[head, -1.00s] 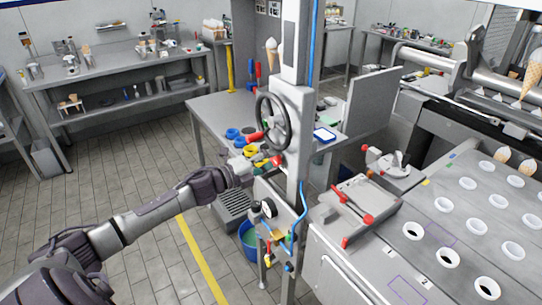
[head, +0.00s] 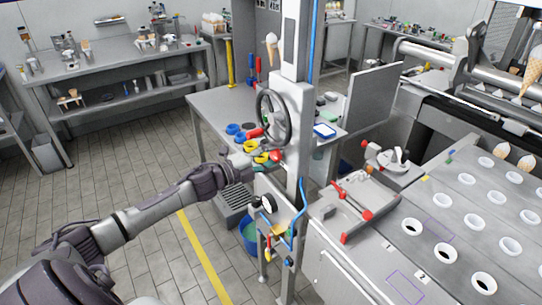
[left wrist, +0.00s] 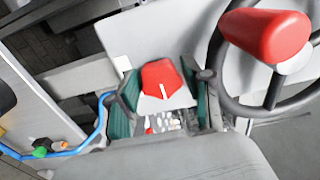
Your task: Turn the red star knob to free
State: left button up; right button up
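The red star knob (left wrist: 162,80) shows in the left wrist view with a white line on its face. It sits between the two green-padded fingers of my left gripper (left wrist: 164,102). The fingers are spread to either side of it, with a small gap showing at the left pad; contact at the right pad is unclear. In the head view, my left gripper (head: 258,160) is at the grey column, just below the handwheel, and its fingertips are too small to read. My right gripper is in neither view.
The handwheel (head: 273,118) with its red handle (left wrist: 265,35) is close above my left gripper. A blue hose (left wrist: 85,145) runs at the left of the wrist view. The grey column (head: 292,130) stands beside it. A table with colored rings (head: 235,130) lies behind.

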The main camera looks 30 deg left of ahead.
pick_arm(q)
jog(key=shift+o, duration=0.7)
jog(key=v, duration=0.8)
jog(key=shift+f, duration=0.1)
